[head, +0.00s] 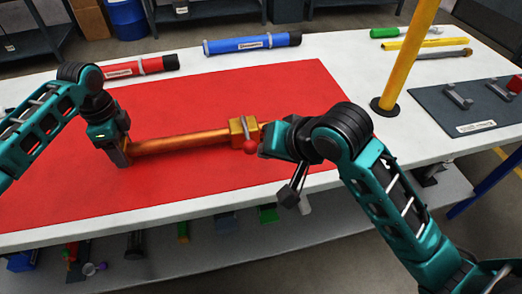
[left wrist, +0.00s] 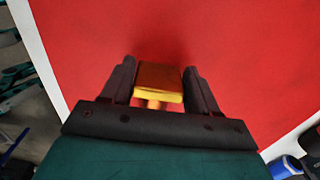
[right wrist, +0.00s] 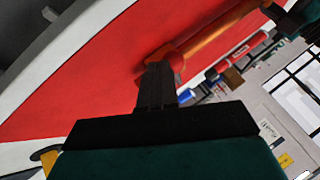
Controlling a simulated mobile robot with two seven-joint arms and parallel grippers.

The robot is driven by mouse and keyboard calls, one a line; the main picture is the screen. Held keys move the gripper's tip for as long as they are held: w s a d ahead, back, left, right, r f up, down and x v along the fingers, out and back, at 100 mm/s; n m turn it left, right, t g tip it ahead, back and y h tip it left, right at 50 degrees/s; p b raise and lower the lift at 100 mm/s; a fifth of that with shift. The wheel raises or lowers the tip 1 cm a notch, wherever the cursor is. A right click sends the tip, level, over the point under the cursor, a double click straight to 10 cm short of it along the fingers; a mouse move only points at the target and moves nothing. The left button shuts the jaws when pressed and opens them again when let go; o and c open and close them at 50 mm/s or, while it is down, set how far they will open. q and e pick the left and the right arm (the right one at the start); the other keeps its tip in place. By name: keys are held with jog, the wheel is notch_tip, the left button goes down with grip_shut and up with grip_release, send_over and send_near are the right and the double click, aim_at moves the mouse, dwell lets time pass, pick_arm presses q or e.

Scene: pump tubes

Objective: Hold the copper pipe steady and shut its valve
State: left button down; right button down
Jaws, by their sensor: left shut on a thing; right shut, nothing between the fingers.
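The copper pipe (head: 185,141) lies across the red mat, with a brass valve block (head: 243,127) at its right end. The valve has a grey lever with a red knob (head: 250,147). My left gripper (head: 121,155) is at the pipe's left end. In the left wrist view its two fingers (left wrist: 161,85) are shut on the pipe's yellow-gold end. My right gripper (head: 262,149) is beside the red knob, its fingers partly hidden by its own hand. In the right wrist view its fingers (right wrist: 157,80) are shut and empty, with the red knob (right wrist: 175,61) just beyond them; contact is unclear.
The red mat (head: 230,85) covers much of the white table (head: 350,60). A red tube (head: 140,67) and a blue tube (head: 252,43) lie behind it. A yellow post (head: 405,55) stands at the right, near a grey mat (head: 465,125) with fittings.

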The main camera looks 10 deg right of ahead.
pick_arm(q)
jog(key=shift+a, duration=0.15)
pick_arm(e)
jog(key=v, duration=0.5)
jog(key=shift+s+d, duration=0.15)
pick_arm(q)
jog(key=shift+c, duration=1)
grip_release()
jog(key=shift+r, duration=0.1)
